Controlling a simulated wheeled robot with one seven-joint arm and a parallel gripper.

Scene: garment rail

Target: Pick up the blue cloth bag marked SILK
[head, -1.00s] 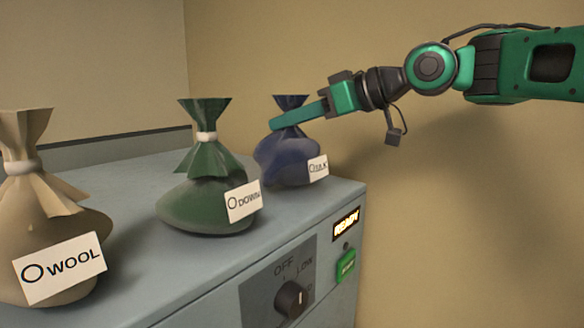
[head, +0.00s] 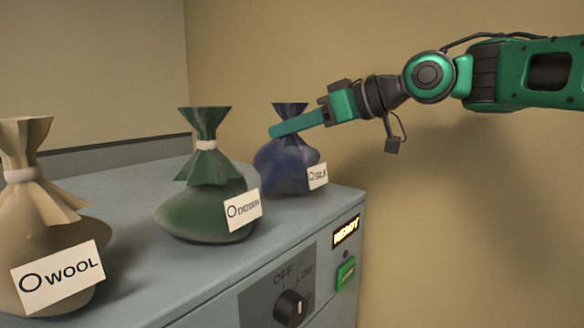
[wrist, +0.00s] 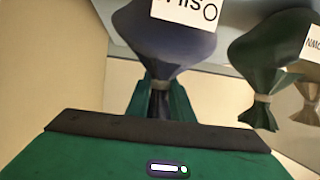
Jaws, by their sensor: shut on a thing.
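The blue cloth bag (head: 285,168) stands at the far right end of the grey machine top, with a white SILK tag (head: 318,177) on its front. My gripper (head: 290,125) reaches in from the right and is shut on the bag's gathered neck. In the wrist view the bag (wrist: 170,45) appears upside down, with its neck between the two green fingers of my gripper (wrist: 160,95). The bag's base looks to be on or very near the surface; I cannot tell if there is a gap. One finger hides part of the neck in the head view.
A green bag (head: 205,210) with a DOWN tag stands left of the blue bag, close to it. A tan WOOL bag (head: 40,225) stands nearer on the left. The machine front (head: 335,285) has a dial, a READY sign and a green button. Walls stand behind.

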